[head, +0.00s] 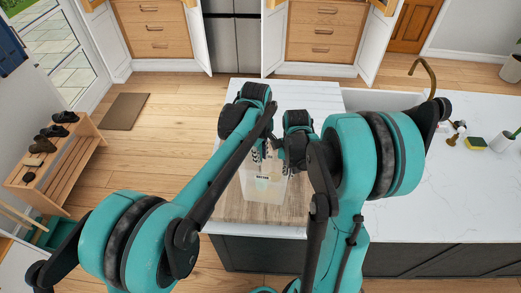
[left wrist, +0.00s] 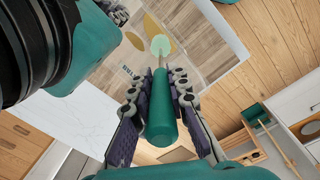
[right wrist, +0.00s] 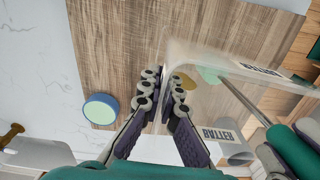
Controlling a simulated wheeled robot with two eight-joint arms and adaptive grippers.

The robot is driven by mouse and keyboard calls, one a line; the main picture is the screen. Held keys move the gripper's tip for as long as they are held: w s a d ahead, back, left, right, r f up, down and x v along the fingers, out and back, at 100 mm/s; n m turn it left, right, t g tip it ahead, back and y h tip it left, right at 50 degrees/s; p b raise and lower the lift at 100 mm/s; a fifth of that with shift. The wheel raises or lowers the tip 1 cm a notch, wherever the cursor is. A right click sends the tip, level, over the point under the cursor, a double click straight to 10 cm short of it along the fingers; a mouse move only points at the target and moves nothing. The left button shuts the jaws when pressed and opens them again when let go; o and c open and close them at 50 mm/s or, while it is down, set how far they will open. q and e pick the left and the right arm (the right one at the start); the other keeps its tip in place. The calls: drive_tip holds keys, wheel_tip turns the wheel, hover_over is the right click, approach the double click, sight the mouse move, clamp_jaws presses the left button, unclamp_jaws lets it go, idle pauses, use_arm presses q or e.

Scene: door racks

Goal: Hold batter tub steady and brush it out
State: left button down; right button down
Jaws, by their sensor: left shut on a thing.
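The clear batter tub (head: 251,190) stands on the wooden board, its label facing front. It also shows in the right wrist view (right wrist: 200,103), with brownish batter patches (right wrist: 188,83) inside. My left gripper (left wrist: 160,82) is shut on the thick green handle of a brush (left wrist: 161,110). The pale green brush head (left wrist: 160,45) is inside the tub, near the patches; whether it touches them I cannot tell. My right gripper (right wrist: 164,78) has its fingers on either side of a tub wall, close together. In the head view my arms partly hide the tub.
The wooden board (right wrist: 110,40) lies on the white counter (head: 440,205). A round blue-rimmed, pale green item (right wrist: 101,108) sits at the board's edge. A brass tap (head: 425,70) and a sponge (head: 474,144) are to the right. The counter's right part is mostly clear.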

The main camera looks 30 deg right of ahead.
use_arm(q)
drive_tip(key=shift+s+d+f, duration=0.1)
drive_tip(key=shift+s+d, duration=0.1)
drive_tip(key=shift+d, duration=0.25)
drive_tip(key=shift+a, duration=0.1)
drive_tip(key=w+a, duration=0.2)
drive_tip(key=shift+a, duration=0.3)
drive_tip(key=shift+s, duration=0.1)
drive_tip(key=shift+s+a, duration=0.75)
drive_tip(key=shift+s, duration=0.1)
idle(0.4)
